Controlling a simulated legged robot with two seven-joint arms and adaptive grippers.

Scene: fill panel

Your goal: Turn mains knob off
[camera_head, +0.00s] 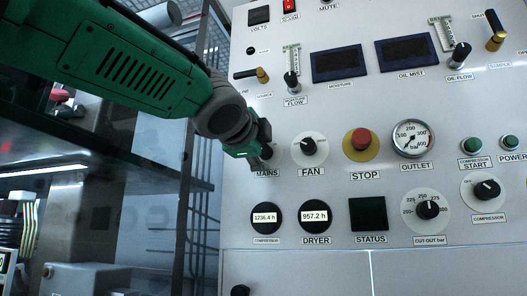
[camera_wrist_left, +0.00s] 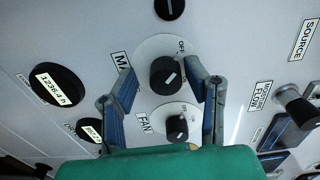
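The mains knob (camera_wrist_left: 163,73) is a black round knob with a white pointer line on a pale round plate. In the left wrist view its pointer slants to the upper right, and part of an "OFF" marking shows on the plate. My left gripper (camera_wrist_left: 160,70) is open, with one finger on each side of this knob; I cannot tell whether they touch it. In the head view my left gripper (camera_head: 258,150) covers most of the mains knob, above the "MAINS" label (camera_head: 266,173). My right gripper is not in view.
The fan knob (camera_head: 309,146) is close on the right of the mains knob. Beyond it are the red stop button (camera_head: 361,140) and outlet gauge (camera_head: 413,138). Hour meters (camera_head: 266,218) sit below. Shelving stands left of the panel.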

